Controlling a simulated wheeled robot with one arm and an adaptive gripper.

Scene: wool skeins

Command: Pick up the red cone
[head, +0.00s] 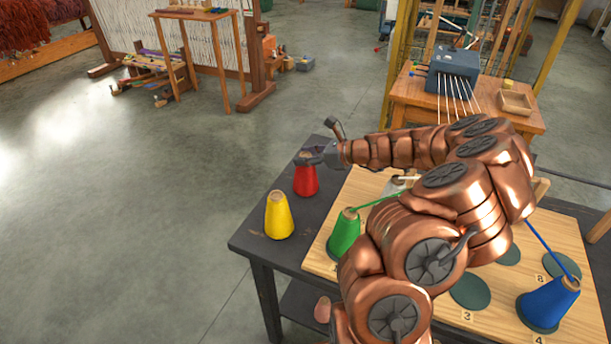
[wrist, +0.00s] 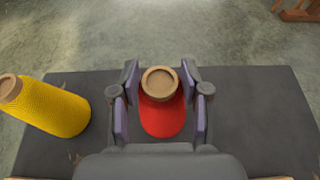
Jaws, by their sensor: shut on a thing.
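The red cone (head: 306,181) stands at the far left part of the dark table in the head view. It also shows in the wrist view (wrist: 162,118), with its tan top between the two fingers. My gripper (wrist: 160,92) is shut on the upper part of the red cone. In the head view my gripper (head: 312,157) reaches the cone's top from the right. The cone looks upright, and its base appears to be at the table top. I cannot tell whether it touches.
A yellow cone (head: 279,215) stands close by on the dark table (head: 262,246). A green cone (head: 344,233) and a blue cone (head: 548,304) with yarn stand on the wooden board (head: 318,262). My arm hides part of the board.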

